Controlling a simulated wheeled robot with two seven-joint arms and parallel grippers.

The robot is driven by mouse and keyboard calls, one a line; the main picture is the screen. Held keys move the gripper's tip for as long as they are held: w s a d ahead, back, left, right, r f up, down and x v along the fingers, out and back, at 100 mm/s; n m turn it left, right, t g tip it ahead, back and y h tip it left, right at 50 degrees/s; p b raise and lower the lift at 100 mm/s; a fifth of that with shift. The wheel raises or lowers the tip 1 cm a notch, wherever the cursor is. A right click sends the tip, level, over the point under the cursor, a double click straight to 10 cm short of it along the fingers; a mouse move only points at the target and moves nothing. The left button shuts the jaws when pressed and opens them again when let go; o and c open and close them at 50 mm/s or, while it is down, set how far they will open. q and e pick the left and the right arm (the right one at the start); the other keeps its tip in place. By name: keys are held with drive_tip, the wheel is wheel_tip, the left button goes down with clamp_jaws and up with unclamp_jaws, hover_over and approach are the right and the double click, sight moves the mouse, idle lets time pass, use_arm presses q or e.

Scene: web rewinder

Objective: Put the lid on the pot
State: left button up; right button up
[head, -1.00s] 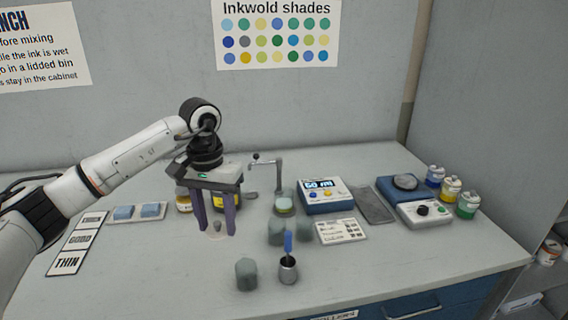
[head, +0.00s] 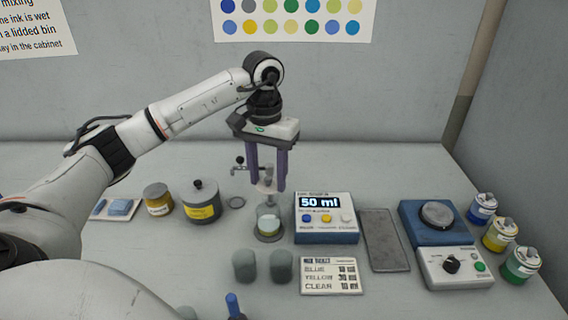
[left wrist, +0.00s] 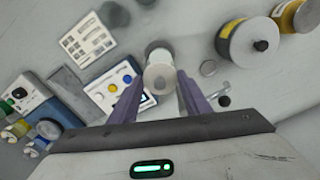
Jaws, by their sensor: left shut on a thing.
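The knob is partly hidden by the fingers. My right gripper is not in view.
The dispenser reading 50 ml (head: 326,221) stands right of the pot. A large knobbed pot with a yellow label (head: 202,207) and an amber jar (head: 158,201) stand left. Two grey-green cylinders (head: 263,266) stand in front.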

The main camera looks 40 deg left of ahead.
sight(266, 186)
use_arm(q)
drive_tip(key=shift+s+f+b, duration=0.2)
drive_tip(key=shift+f+b, duration=0.1)
drive_tip(key=shift+f, duration=0.05)
drive_tip(key=shift+s+f+b, duration=0.1)
drive_tip(key=shift+f+b, duration=0.2)
wheel_tip(266, 186, down, 3)
drive_tip(key=b, duration=0.2)
drive_tip(key=shift+f+b, duration=0.15)
drive_tip(key=shift+b, duration=0.15)
drive_tip(key=shift+f+b, duration=0.45)
drive_tip(key=shift+f, duration=0.35)
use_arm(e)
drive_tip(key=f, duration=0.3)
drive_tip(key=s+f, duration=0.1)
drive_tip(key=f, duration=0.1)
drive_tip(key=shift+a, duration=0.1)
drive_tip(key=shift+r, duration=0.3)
use_arm(q)
drive_tip(key=shift+f, duration=0.15)
idle(0.5)
